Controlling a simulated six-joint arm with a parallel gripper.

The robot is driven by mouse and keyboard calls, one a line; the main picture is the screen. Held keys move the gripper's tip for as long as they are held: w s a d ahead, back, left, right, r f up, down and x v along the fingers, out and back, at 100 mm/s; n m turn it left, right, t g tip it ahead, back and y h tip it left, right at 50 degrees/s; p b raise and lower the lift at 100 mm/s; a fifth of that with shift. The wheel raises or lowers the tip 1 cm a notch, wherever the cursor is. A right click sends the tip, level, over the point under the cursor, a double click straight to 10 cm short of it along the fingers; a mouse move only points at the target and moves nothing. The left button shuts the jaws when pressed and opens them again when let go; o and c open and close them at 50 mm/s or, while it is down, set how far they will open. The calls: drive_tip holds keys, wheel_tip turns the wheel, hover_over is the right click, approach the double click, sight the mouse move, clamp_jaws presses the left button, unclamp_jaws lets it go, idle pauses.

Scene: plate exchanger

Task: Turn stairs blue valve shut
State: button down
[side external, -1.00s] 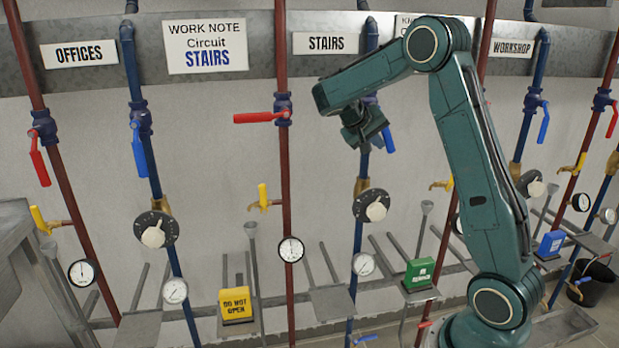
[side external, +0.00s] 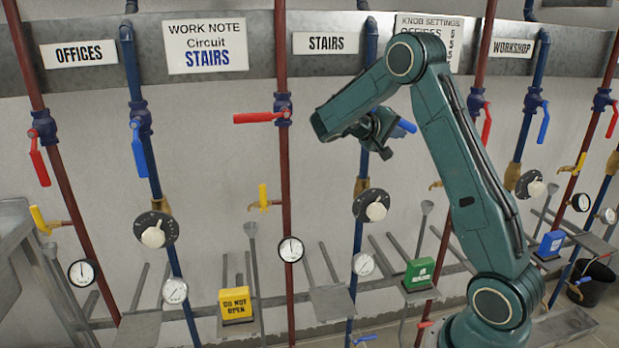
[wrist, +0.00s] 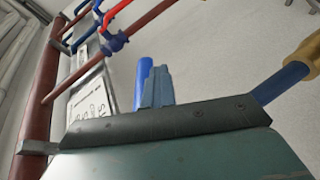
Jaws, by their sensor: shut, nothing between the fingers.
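The stairs blue valve is on the blue pipe below the STAIRS sign (side external: 325,43). My arm hides its body in the side view. Its blue handle (side external: 405,126) shows at the right of my gripper (side external: 386,146), pointing right and slightly down. In the wrist view the blue handle (wrist: 143,84) stands directly beside my shut fingers (wrist: 159,86). Whether they touch it I cannot tell. My gripper is shut with nothing between the fingers.
The stairs red valve's handle (side external: 258,117) lies horizontal to the left. A black dial (side external: 371,205) sits lower on the blue pipe. Gauges, yellow taps and a green box (side external: 419,274) are below. A work note (side external: 207,46) reads Circuit STAIRS, STAIRS in blue.

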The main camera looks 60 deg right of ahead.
drive_tip(key=shift+s+d+r+h, duration=0.15)
drive_tip(key=shift+s+r+h, duration=0.05)
drive_tip(key=shift+r+h, duration=0.15)
idle(0.7)
